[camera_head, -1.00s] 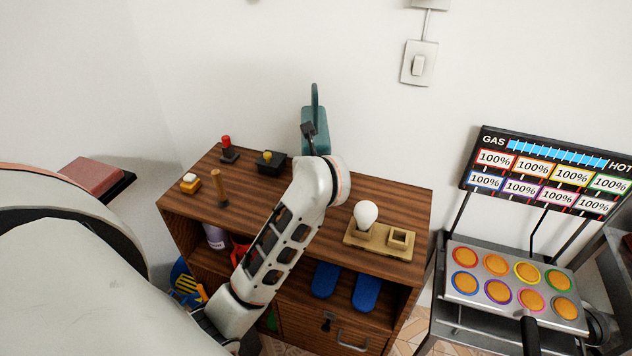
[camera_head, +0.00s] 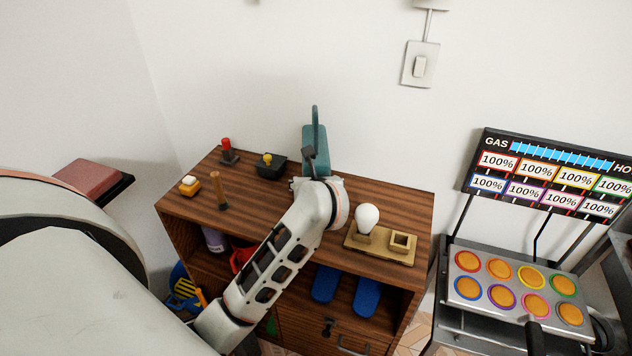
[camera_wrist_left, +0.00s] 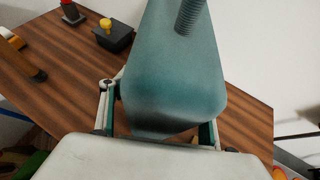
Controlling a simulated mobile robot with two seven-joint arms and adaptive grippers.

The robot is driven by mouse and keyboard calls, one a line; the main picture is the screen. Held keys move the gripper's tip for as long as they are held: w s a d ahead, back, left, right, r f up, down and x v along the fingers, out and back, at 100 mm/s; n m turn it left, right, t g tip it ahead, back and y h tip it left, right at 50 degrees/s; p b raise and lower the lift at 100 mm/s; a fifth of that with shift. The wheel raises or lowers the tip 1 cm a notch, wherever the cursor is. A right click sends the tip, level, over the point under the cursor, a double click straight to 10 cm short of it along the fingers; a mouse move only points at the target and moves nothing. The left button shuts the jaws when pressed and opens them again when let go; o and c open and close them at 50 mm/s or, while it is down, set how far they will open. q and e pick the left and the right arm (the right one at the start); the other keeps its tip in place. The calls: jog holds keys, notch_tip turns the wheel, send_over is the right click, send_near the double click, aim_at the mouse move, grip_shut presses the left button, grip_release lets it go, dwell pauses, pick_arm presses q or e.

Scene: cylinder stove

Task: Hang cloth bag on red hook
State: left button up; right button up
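The teal cloth bag (camera_head: 315,137), with a thin upright handle loop, is above the back of the wooden cabinet, against the white wall in the head view. My left gripper (camera_head: 318,184) is at its lower part. In the left wrist view the bag (camera_wrist_left: 172,75) fills the space between the two fingers (camera_wrist_left: 160,120), which flank its lower end; the gripper looks shut on it. A ribbed grey strip crosses the bag's upper part there. The contact surfaces are partly hidden. I see no red hook in either view. My right gripper is not in view.
The cabinet top (camera_head: 385,200) holds a light bulb (camera_head: 366,217) on a tan base, a wooden peg, a yellow-knobbed black box (camera_head: 270,165) and red and white buttons. A stove (camera_head: 515,290) with a display panel stands at right. A wall switch (camera_head: 420,65) is above.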

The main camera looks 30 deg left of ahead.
pick_arm(q)
jog(key=shift+r, duration=0.15)
jog(key=p+v, duration=0.2)
jog(key=v, duration=1)
dwell(0.5)
